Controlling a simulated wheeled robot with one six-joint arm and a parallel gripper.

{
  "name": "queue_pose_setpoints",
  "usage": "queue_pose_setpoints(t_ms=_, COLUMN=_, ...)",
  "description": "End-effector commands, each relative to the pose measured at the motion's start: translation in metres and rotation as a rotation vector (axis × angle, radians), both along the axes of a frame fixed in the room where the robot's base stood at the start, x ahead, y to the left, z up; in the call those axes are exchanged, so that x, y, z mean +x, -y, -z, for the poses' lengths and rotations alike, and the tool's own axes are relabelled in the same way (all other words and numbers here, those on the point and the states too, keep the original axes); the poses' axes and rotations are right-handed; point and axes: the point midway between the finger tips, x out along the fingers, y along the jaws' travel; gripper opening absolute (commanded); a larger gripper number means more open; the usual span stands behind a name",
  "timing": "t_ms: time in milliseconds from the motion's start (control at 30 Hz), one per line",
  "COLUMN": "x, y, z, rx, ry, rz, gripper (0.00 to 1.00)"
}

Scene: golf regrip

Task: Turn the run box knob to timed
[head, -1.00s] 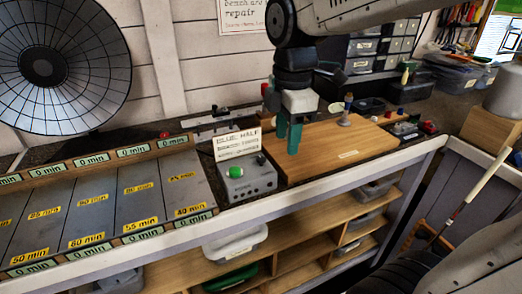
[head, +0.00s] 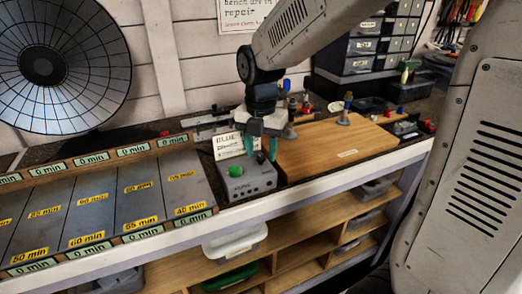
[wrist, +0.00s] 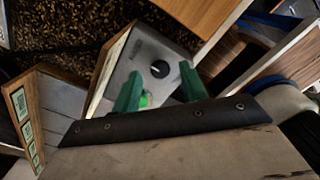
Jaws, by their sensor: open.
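The grey run box (head: 250,184) stands on the bench, left of the wooden board. Its green button (head: 236,171) is on the left of its top, and a small dark knob (head: 261,158) is on the right. My gripper (head: 260,149) is open above the box, its green fingers on either side of the knob in the head view. In the wrist view the round black knob (wrist: 160,69) shows between the open fingertips (wrist: 160,76), with nothing held. The green button (wrist: 144,100) is partly hidden by a finger. The knob's setting is too small to read.
A lettered card (head: 229,146) stands behind the box. The timer-marked trays (head: 130,200) lie to the left. The wooden board (head: 335,150) to the right carries a small post (head: 346,110). The bench's white front edge (head: 300,190) runs close before the box.

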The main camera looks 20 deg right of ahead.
Motion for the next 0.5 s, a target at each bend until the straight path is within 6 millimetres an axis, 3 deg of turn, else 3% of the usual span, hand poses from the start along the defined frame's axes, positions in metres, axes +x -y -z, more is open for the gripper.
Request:
queue_pose_setpoints(t_ms=333, x=-0.0001, y=0.0001, z=0.0071, rx=0.0, ry=0.0, rz=0.001, gripper=0.43)
queue_pose_setpoints(t_ms=367, x=-0.0001, y=0.0001, z=0.0071, rx=0.0, ry=0.0, rz=0.001, gripper=0.41)
queue_pose_setpoints(t_ms=500, x=-0.0001, y=0.0, z=0.0069, rx=0.0, ry=0.0, rz=0.001, gripper=0.02)
